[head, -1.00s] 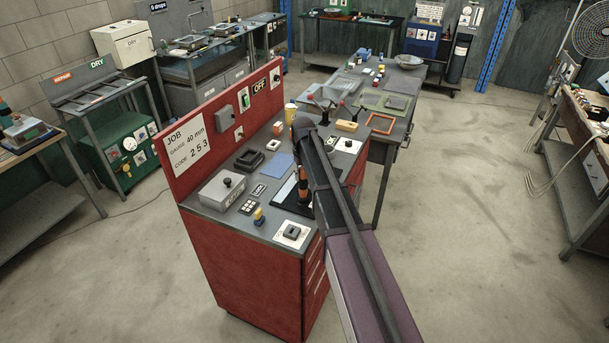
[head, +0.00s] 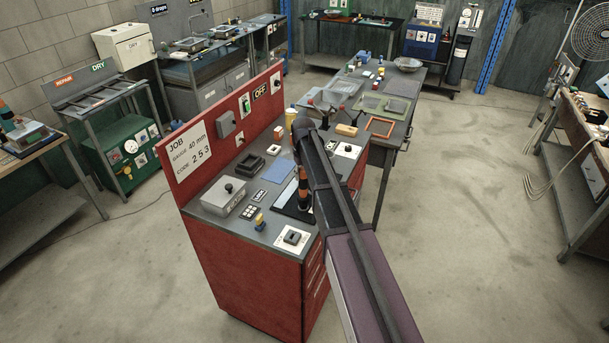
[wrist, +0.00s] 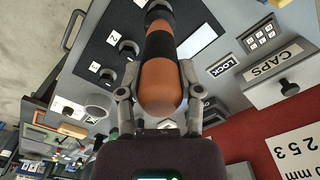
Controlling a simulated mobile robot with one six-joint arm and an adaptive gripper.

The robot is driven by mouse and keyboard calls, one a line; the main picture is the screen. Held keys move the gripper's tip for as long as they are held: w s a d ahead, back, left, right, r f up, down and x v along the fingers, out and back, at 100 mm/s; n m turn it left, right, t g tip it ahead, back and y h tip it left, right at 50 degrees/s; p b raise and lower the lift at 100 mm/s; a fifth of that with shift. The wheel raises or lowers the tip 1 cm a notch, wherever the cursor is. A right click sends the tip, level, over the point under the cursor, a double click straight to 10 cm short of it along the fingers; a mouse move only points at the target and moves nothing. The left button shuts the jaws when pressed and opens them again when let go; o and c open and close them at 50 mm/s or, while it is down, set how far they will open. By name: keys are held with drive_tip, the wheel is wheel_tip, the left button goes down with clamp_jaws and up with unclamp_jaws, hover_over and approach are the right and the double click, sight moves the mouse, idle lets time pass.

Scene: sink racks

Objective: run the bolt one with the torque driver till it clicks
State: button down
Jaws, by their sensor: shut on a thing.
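The torque driver (head: 303,190), with an orange and black handle, stands roughly upright over a black mat (head: 286,203) on the red bench. My gripper (wrist: 157,84) is shut on the driver's handle (wrist: 160,75), with one finger on each side. In the wrist view the black mat (wrist: 98,44) carries dark round bolt heads; one bolt (wrist: 129,47) sits beside a white tag that seems to read 2, and another bolt (wrist: 107,75) sits beside a tag I cannot read surely. The driver's tip is at the top edge of the wrist view, and what it touches is hidden.
The red back panel (head: 225,130) with the JOB sign rises behind. A blue sheet (head: 278,172) lies flat.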

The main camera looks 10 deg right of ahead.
drive_tip(key=shift+r+p, duration=0.8)
drive_tip(key=shift+r, duration=0.2)
drive_tip(key=shift+s, duration=0.1)
